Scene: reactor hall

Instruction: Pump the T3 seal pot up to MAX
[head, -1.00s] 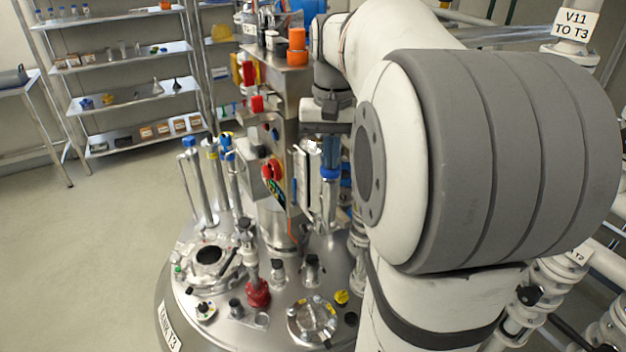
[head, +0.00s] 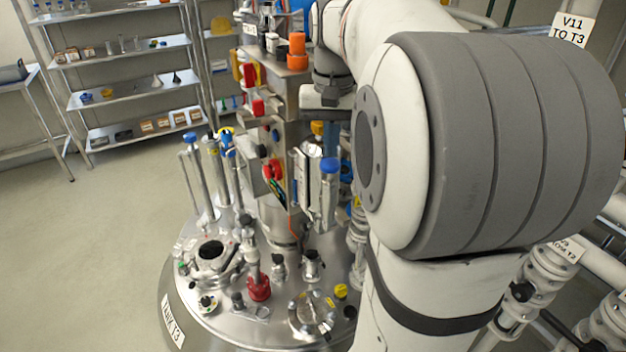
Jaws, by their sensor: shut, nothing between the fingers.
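The tank T3 (head: 180,290) is a round steel vessel with a crowded lid. On the lid's right side stands an upright cylinder (head: 328,205) with a blue cap (head: 329,166); it may be the seal pot or its pump, but I cannot tell. No MAX mark or liquid level is readable. My gripper (head: 325,98) hangs above the blue cap, clear of it, shut and empty. Its fingers are small and dark here. My large arm link covers the area right of the cylinder.
A steel cabinet (head: 281,95) with red parts and an orange beacon (head: 297,50) stands left of my gripper. Blue-topped rods (head: 193,165) and a red fitting (head: 259,288) rise from the lid. Pipes with a V11 TO T3 sign (head: 572,29) run at right. Floor (head: 90,240) at left is clear.

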